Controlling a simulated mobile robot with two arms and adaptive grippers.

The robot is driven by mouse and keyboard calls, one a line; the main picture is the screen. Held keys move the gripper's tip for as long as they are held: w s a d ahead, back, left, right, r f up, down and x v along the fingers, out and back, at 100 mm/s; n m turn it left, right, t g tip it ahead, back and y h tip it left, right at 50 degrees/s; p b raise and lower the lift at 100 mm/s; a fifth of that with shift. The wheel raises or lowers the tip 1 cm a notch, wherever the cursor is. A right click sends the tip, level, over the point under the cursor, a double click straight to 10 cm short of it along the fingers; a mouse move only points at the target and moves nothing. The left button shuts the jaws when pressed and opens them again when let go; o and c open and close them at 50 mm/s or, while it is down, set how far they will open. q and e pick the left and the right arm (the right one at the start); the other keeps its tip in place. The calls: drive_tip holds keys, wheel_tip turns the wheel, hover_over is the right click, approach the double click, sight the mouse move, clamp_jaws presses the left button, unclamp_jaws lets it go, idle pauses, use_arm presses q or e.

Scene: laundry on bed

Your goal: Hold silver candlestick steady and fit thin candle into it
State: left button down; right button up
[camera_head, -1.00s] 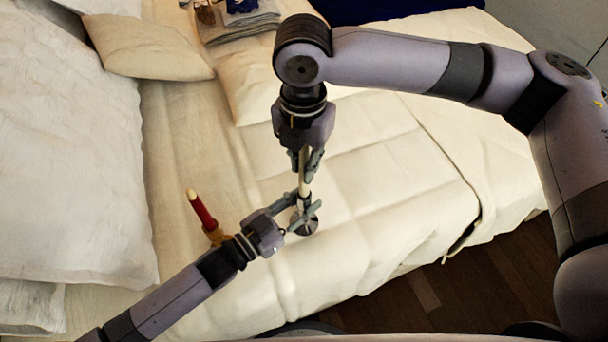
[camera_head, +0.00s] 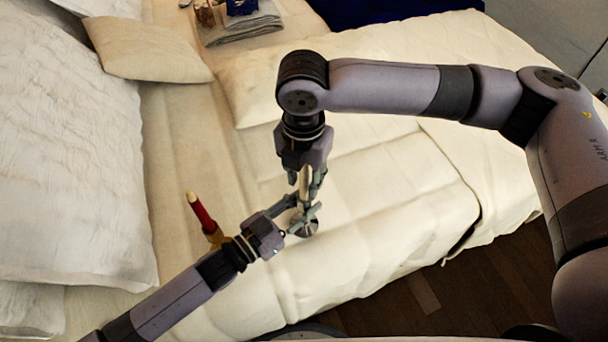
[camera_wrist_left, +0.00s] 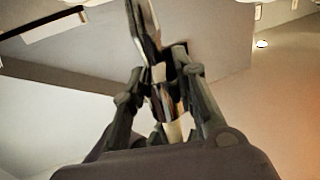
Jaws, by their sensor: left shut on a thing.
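The silver candlestick (camera_head: 309,228) stands on the bed, its round base showing. My left gripper (camera_head: 298,212) is shut on its stem from the left. In the left wrist view, my left gripper (camera_wrist_left: 168,95) has its fingers around the candlestick, with blurred detail. The thin pale candle (camera_head: 305,182) is upright above the candlestick, its lower end hidden by the left gripper's fingers, so I cannot tell how deep it sits. My right gripper (camera_head: 307,180) points down around and behind the candle, its fingers apart on either side with the candle's top showing in front.
Pillows (camera_head: 150,46) lie at the left. Folded cloths (camera_head: 240,30) are at the back. The bed right of the candlestick is clear.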

drive_tip(key=shift+o, duration=0.2)
wheel_tip(320, 180, up, 12)
drive_tip(key=shift+r, duration=0.15)
idle(0.5)
use_arm(q)
drive_tip(key=c, duration=1.2)
unclamp_jaws()
